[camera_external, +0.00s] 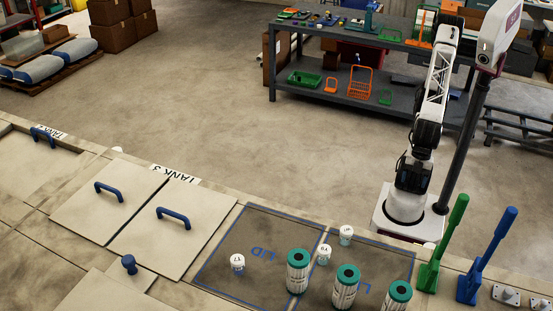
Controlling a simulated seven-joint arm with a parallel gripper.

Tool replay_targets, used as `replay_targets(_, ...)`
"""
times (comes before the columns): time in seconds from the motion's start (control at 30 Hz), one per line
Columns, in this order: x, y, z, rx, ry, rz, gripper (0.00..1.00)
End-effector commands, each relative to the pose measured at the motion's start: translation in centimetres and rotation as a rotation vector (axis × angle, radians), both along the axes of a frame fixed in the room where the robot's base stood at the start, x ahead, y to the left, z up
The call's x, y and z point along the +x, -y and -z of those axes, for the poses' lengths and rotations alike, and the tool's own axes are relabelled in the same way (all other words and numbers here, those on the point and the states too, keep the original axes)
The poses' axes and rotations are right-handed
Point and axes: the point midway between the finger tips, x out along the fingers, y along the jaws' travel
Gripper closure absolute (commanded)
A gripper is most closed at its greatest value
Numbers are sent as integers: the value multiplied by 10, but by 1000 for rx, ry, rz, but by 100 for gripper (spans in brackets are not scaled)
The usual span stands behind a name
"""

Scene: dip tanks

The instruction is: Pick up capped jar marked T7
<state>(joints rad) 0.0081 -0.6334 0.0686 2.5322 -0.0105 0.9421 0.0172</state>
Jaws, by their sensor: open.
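A small white capped jar (238,262) stands upright on the left lid-marked dark panel; its tiny label seems to read T7. A second white jar (324,254) stands to the right, close to a green-topped cartridge, and a third white jar (346,235) stands behind it; their labels are too small to read surely. My arm rises from its base beyond the bench, with its upper part at the top right. My gripper cannot be made out in this view, and nothing touches the jars.
Green-topped ribbed cartridges (298,271) stand right of the jar. A green-handled tool (443,243) and a blue-handled one (488,255) stand upright further right. Tank lids with a blue handle (173,217) lie left. The panel around the left jar is clear.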

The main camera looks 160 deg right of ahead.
Motion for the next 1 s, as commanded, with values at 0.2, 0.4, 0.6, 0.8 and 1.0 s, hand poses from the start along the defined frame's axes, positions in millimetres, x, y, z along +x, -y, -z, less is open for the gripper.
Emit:
replay_targets(0.2,0,0,0,0,0,0,28)
replay_targets(0.4,0,0,0,0,0,1,28)
replay_targets(0.6,10,0,-4,28,-4,42,28)
replay_targets(0.8,38,2,-12,116,-22,168,28)
replay_targets(1.0,86,10,-25,253,-46,368,28)
